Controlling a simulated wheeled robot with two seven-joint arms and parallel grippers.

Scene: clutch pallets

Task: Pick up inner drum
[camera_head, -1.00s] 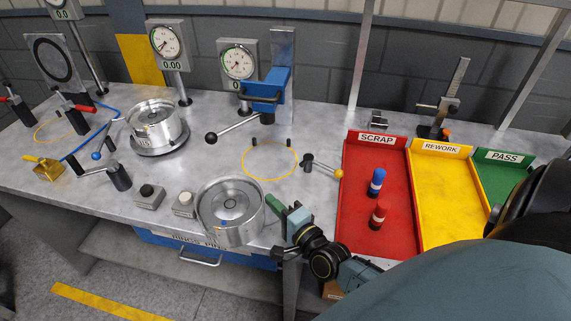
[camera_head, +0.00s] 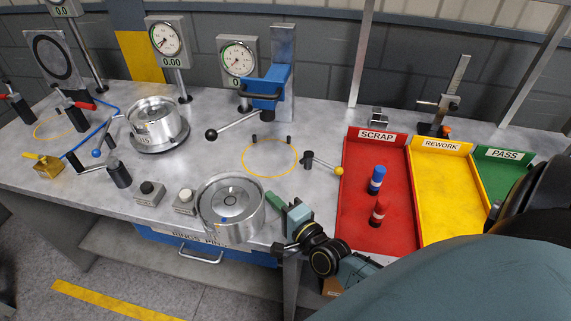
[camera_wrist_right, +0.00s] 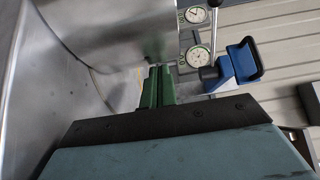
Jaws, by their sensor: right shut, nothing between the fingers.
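A round open metal drum (camera_head: 250,214) stands at the front edge of the bench, with a ringed disc inside it. A second metal drum (camera_head: 153,133) sits on a round base further back to the left. I cannot tell which is the inner drum. My right gripper (camera_head: 274,202) has green fingers and is shut and empty, just right of the front drum's wall. In the right wrist view the shut fingers (camera_wrist_right: 158,86) are beside a large curved metal wall (camera_wrist_right: 105,35). Whether they touch it is unclear. My left gripper is out of view.
A red scrap tray (camera_head: 375,230), yellow rework tray (camera_head: 445,205) and green pass tray (camera_head: 500,178) are on the right. A blue press (camera_head: 268,88) with a lever and a yellow ring (camera_head: 269,176) are behind. Two button boxes (camera_head: 150,193) are left of the front drum.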

